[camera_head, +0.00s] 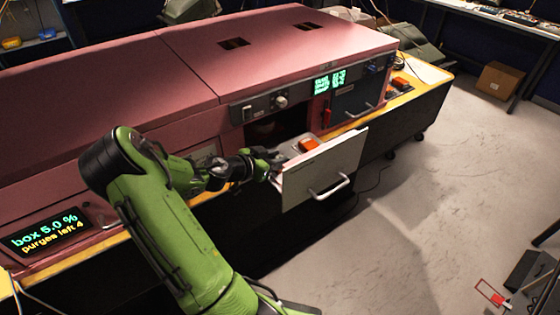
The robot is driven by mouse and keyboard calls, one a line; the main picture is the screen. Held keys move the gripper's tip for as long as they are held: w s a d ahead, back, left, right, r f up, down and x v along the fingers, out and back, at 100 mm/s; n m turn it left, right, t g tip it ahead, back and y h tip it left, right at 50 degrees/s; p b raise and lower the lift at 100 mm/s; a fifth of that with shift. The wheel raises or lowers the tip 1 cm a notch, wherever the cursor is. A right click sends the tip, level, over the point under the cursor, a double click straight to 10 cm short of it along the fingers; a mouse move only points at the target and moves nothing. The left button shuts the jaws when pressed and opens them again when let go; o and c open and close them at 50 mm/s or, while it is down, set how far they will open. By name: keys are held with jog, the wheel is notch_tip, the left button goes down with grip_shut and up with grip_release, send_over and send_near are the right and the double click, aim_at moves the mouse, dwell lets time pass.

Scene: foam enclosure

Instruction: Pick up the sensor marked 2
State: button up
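A small orange block (309,145) lies in the open drawer (325,172) of the pink enclosure. It may be a sensor, but no number on it can be read. My gripper (272,163) is at the drawer's left end, left of the orange block and apart from it. The gripper is small and dark here, and I cannot see whether its fingers are open or shut. Another orange item (399,84) sits on the bench beyond the enclosure's right end; no mark on it is legible. No number 2 shows on either item.
The pink enclosure (120,70) fills the bench top. The drawer front, with its handle (330,188), juts out over the floor. A dark opening (275,128) is behind the drawer. A lit display (45,232) is at the lower left. The floor (400,220) at right is mostly clear.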

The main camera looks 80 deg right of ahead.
jog(key=c, duration=0.5)
